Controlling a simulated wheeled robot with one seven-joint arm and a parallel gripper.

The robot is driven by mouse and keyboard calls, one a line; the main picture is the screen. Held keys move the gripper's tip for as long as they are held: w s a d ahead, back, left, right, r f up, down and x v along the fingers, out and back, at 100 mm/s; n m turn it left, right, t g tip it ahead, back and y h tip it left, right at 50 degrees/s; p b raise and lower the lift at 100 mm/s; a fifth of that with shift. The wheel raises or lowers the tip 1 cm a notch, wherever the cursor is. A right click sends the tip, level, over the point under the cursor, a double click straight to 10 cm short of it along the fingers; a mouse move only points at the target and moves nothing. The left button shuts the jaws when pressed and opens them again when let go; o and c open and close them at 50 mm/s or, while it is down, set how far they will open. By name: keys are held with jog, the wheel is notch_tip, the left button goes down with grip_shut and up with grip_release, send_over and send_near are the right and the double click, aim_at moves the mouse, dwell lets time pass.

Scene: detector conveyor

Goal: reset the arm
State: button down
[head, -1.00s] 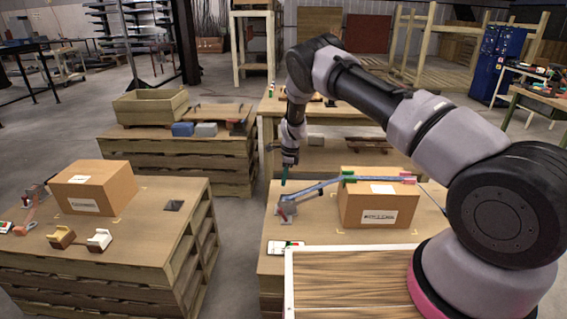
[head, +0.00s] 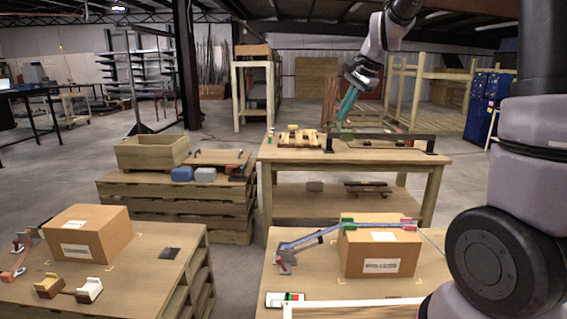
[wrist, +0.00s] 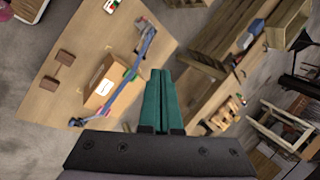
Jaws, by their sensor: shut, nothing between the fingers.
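My gripper (head: 347,103) has green fingers and is raised high in the head view, in front of the back workbench as seen there. In the wrist view the two green fingers (wrist: 159,100) lie together, shut, with nothing between them. Below in that view is the pallet table (wrist: 62,75) with a cardboard box (wrist: 101,94) and a blue bar (wrist: 134,69) across it. The same box (head: 385,258) and blue bar (head: 345,226) show in the head view, apart from the gripper.
A second pallet table (head: 150,245) with a box (head: 88,233) stands at left. Behind are a low pallet stack with a wooden bin (head: 152,152) and a wooden workbench (head: 350,157) with small fixtures. Open floor lies between the tables.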

jog(key=s+d+r+n+t, duration=0.1)
jog(key=s+d+n, duration=0.1)
jog(key=s, duration=0.6)
jog(key=s+d+r+n+t+h, duration=0.1)
jog(key=s+d+r+n, duration=0.1)
jog(key=s, duration=0.7)
jog(key=s+d+r+n+t, duration=0.1)
jog(key=s+d+r+n, duration=0.1)
jog(key=s, duration=0.6)
jog(key=shift+s+d+r+n+h, duration=0.15)
jog(key=shift+s+d+n+h, duration=0.2)
jog(key=shift+d, duration=0.5)
